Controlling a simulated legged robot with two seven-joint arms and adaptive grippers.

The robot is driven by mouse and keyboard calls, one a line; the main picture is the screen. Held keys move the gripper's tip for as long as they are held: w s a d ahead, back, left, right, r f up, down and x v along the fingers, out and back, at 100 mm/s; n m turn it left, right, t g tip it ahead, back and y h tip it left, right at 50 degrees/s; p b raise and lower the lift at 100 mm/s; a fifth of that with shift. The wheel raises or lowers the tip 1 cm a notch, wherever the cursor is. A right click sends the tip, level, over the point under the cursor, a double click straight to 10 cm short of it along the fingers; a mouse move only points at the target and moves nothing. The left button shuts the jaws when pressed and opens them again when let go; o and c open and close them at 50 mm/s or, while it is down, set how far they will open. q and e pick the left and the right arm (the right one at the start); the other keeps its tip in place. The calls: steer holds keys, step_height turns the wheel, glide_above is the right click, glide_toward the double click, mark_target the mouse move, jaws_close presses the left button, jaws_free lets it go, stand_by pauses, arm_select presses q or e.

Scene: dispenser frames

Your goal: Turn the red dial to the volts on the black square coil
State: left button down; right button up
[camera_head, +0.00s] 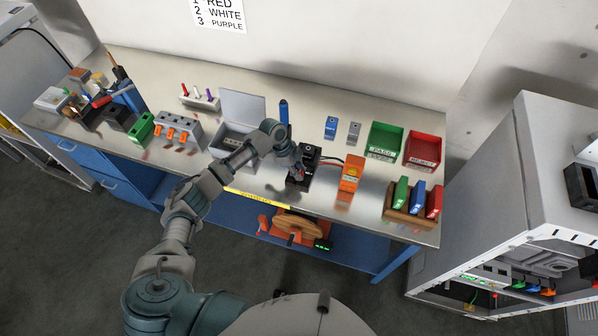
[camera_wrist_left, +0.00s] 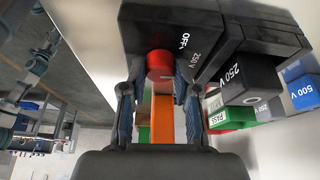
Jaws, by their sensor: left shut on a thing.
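The red dial (camera_wrist_left: 159,64) sits on a black tester box (camera_wrist_left: 150,25) marked "OFF" and "250 V" in the left wrist view. My left gripper (camera_wrist_left: 156,84) has its two fingers on either side of the dial and is shut on it. In the head view the gripper (camera_head: 297,172) is at the black tester (camera_head: 309,155) on the bench, and the dial is mostly hidden there.
An orange box (camera_head: 352,174) stands close right of the tester, with a cable between. Green (camera_head: 385,139) and red (camera_head: 423,150) bins and a wooden rack (camera_head: 408,216) are farther right. A grey open-lidded box (camera_head: 241,107) stands left. My right arm is out of view.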

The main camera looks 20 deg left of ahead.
arm_select(q)
steer(key=shift+m, duration=0.4)
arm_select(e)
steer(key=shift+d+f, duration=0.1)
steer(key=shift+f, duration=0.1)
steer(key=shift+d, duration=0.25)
arm_select(q)
steer(key=c, duration=0.9)
jaws_free()
steer(key=shift+w+a, duration=0.1)
steer(key=shift+o, duration=0.2)
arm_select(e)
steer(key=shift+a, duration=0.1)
arm_select(q)
steer(key=shift+a+r, duration=0.15)
steer(key=shift+r, duration=0.15)
steer(key=v, duration=1.1)
steer(key=shift+w, duration=0.25)
steer(key=shift+a, duration=0.15)
